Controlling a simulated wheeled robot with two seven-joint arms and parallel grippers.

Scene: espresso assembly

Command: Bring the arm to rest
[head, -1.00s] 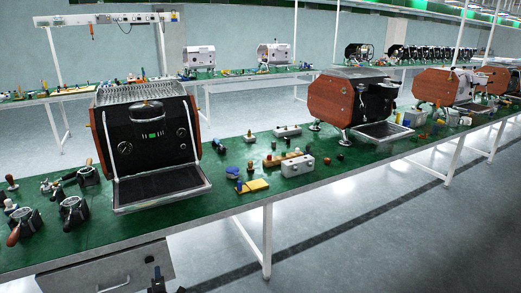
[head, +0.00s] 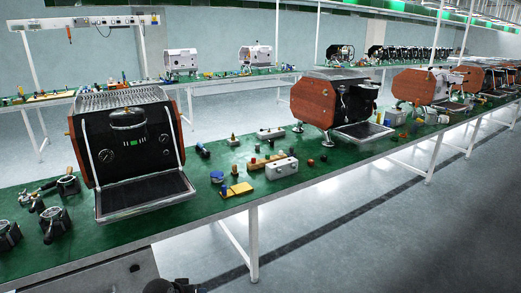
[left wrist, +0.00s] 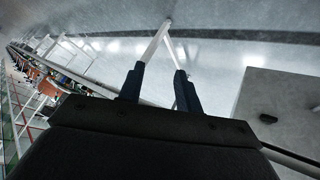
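My left gripper (left wrist: 160,69) shows in the left wrist view with two dark fingers apart and nothing between them. It points out over the grey floor, clear of the table objects. In the head view only a dark part of my arm shows at the bottom edge, too cut off to read. My right gripper is in neither view. A black espresso machine with wood-coloured sides (head: 128,140) stands on the green table (head: 215,225) at the left of the head view.
Dark portafilter-like parts (head: 55,222) lie left of the machine. A white box (head: 281,167) and a yellow block (head: 237,190) lie to its right. A second machine (head: 335,105) stands farther right. A grey drawer cabinet (head: 110,275) is under the table's front edge. The floor in front is clear.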

